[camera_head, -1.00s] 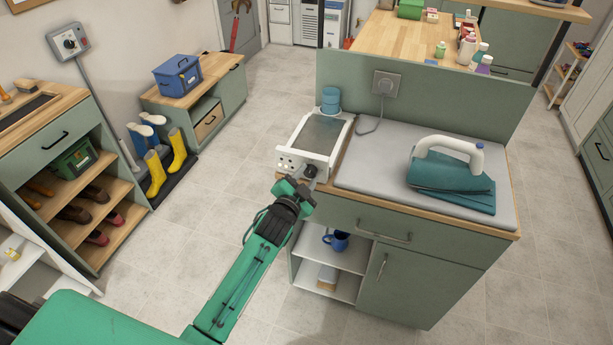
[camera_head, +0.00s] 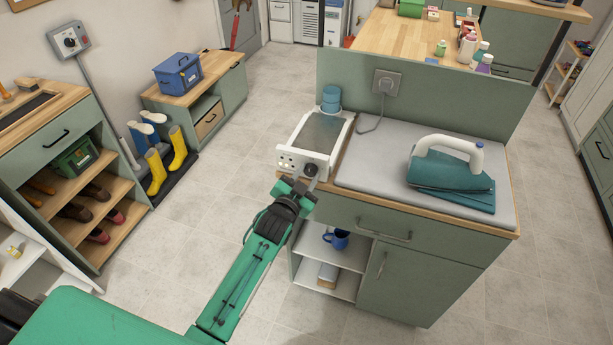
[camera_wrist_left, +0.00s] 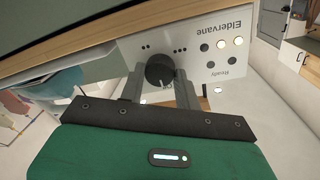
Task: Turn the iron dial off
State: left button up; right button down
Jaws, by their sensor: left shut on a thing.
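The iron station (camera_head: 320,134) is a white box with a grey top at the left end of the counter. Its front panel (camera_wrist_left: 213,57) carries a black dial (camera_wrist_left: 160,72) with a white mark, and several indicator spots, some lit. My left gripper (camera_head: 308,178) reaches the panel from the front. In the left wrist view its fingers (camera_wrist_left: 158,86) stand on both sides of the dial, shut on it. My right gripper is not in view.
A grey ironing pad (camera_head: 375,172) covers the counter. A blue mug (camera_head: 337,239) sits on the shelf below.

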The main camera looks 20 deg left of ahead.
pick_arm(q)
jog(key=o, duration=1)
jog(key=shift+s, duration=0.1)
jog(key=s+b, duration=0.1)
jog(key=s, duration=0.3)
jog(key=s+a+b, duration=0.1)
jog(key=s, duration=0.8)
jog(key=shift+s+a+r+b, duration=0.15)
jog(key=shift+s+a+b, duration=0.1)
jog(key=shift+b, duration=0.15)
